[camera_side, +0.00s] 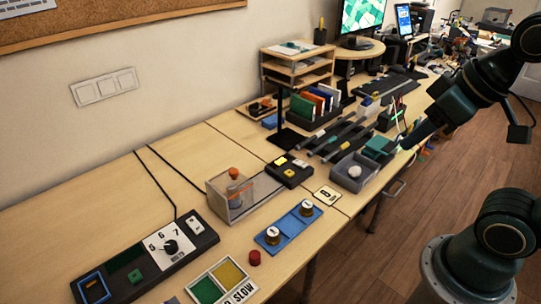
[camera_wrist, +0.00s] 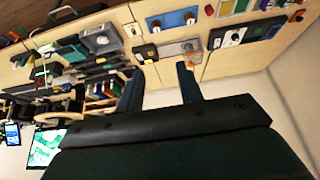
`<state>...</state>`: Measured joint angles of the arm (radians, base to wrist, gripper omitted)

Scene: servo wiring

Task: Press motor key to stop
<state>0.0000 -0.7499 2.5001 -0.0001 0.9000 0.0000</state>
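A black box with yellow and dark keys (camera_side: 290,170) sits mid-table; it also shows in the wrist view (camera_wrist: 145,53). A long black control panel (camera_side: 128,268) with a dial marked 5 6 7, a green button (camera_side: 135,277) and a white rocker switch (camera_side: 195,225) lies at the front left; the wrist view shows it too (camera_wrist: 246,35). I cannot tell which of these is the motor key. My gripper (camera_side: 408,143) is raised near the table's right edge, away from both. In the wrist view its fingers (camera_wrist: 160,68) are apart with nothing between them.
A clear box with an orange-topped object (camera_side: 234,190) and a blue plate with two knobs (camera_side: 288,227) stand between panel and key box. A grey bin (camera_side: 352,178) is near my gripper. A red cylinder (camera_side: 254,258) and a green-yellow tray (camera_side: 217,282) are in front.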

